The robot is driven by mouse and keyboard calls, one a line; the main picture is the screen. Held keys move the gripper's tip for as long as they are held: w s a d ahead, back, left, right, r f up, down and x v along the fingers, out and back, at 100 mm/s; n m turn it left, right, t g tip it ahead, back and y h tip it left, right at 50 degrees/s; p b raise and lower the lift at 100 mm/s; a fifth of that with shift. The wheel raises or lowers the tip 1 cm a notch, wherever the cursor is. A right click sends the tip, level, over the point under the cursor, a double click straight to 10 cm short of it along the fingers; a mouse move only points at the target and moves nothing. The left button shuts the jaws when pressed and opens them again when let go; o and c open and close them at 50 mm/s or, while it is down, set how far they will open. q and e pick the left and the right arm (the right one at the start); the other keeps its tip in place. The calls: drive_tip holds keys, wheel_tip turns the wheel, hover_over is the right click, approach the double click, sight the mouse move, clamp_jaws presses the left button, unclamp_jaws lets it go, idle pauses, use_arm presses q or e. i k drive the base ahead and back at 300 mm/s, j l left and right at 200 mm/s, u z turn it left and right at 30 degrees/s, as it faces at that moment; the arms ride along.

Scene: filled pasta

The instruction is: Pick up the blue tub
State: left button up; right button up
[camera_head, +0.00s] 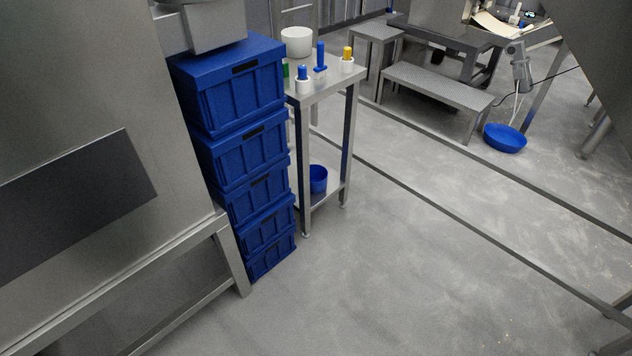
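A wide, shallow blue tub (505,138) sits on the grey floor at the upper right, beneath a grey hanging device with thin cables. A smaller, deeper blue container (318,180) stands on the lower shelf of the narrow metal table left of centre, partly behind a table leg. Which of the two is the task's blue tub I cannot tell for certain. Neither of my grippers is in view, and nothing is touching either container.
Several blue lidded crates (242,170) are stacked beside a large metal machine (75,110) at left. The narrow metal table (325,83) holds a white pot (297,41) and small items. A metal step bench (437,86) stands behind. The floor (400,270) at centre right is clear.

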sight(319, 175)
drive_tip(key=i+l, duration=0.2)
drive_tip(key=l, duration=0.15)
drive_tip(key=i+l+u, duration=0.1)
drive_tip(key=l, duration=0.2)
drive_tip(key=i+l, duration=0.25)
drive_tip(key=l+u, duration=0.05)
drive_tip(key=l, duration=0.05)
